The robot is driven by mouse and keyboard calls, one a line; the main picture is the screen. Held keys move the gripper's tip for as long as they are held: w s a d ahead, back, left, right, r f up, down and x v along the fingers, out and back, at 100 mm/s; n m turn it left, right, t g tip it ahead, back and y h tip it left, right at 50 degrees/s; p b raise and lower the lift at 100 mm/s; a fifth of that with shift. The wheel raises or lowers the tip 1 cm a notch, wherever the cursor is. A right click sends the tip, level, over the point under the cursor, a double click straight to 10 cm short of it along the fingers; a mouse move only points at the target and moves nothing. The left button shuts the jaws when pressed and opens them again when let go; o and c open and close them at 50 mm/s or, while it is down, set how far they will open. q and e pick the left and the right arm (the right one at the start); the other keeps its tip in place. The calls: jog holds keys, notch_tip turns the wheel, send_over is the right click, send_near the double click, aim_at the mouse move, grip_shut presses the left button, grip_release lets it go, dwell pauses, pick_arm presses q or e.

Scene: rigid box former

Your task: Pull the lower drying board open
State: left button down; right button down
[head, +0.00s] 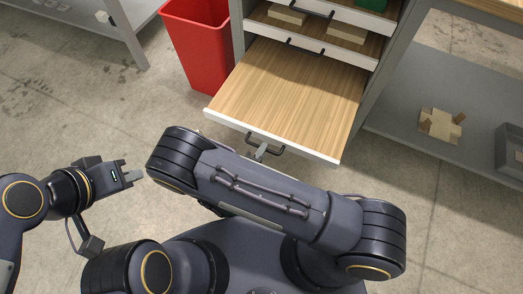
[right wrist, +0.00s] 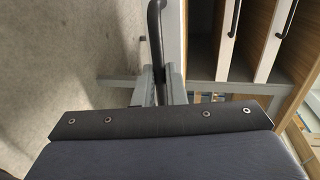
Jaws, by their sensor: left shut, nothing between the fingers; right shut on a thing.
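The lower drying board (head: 295,90) is a wooden pull-out board with a white front edge. It stands well out of the grey rack in the head view and is bare. Its black bar handle (head: 277,147) sits on the front edge, and it also shows in the right wrist view (right wrist: 155,35). My right gripper (head: 261,152) is shut on this handle, partly hidden behind my own arm; its fingers (right wrist: 160,85) show at the handle in the right wrist view. My left gripper (head: 134,175) is shut and empty, off to the left above the floor, apart from the board.
Above are another board (head: 310,46) with pale blocks (head: 346,33) on it and a green item (head: 371,4). A red bin (head: 199,45) stands left of the rack. Floor at left is clear.

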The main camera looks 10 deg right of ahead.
jog(key=shift+s, duration=0.15)
jog(key=c, duration=1.5)
grip_release()
